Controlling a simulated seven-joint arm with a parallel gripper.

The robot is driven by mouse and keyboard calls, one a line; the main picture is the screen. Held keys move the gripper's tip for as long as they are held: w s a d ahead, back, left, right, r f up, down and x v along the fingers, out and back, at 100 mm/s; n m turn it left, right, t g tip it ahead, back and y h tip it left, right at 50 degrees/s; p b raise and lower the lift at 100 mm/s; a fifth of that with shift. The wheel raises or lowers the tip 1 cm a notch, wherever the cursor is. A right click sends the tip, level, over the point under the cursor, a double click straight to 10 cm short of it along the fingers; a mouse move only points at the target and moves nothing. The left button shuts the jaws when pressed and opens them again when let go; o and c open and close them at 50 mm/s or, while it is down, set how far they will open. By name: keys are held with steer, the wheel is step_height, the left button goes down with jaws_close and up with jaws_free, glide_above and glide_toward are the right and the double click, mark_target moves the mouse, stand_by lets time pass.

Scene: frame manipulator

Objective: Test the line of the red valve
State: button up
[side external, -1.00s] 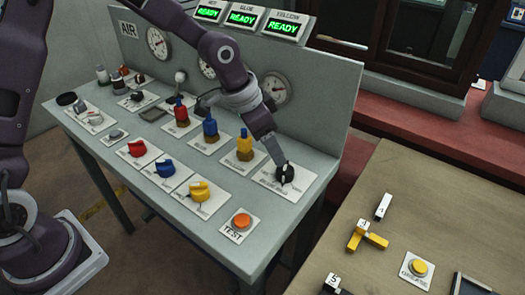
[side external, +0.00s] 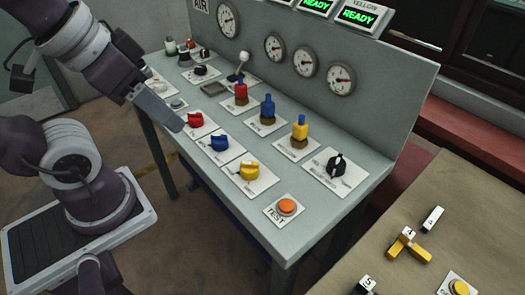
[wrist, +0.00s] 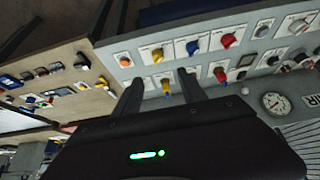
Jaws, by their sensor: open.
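The red valve knob (side external: 195,119) sits on a white plate at the left of the front row; in the wrist view the red knob (wrist: 228,41) is at upper right. The blue knob (side external: 219,143) and yellow knob (side external: 249,170) follow to its right. The orange TEST button (side external: 287,206) is at the bench's front corner. A black selector knob (side external: 339,165) stands at the right. My gripper (side external: 178,124) is open, its tip just left of the red knob in the side view; contact cannot be told. In the wrist view my gripper (wrist: 160,88) shows two spread, empty fingers.
The gauge panel (side external: 390,110) closes the back. A wooden table (side external: 400,200) with loose blocks is at right.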

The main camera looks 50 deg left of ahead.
jaws_close()
stand_by(1.4)
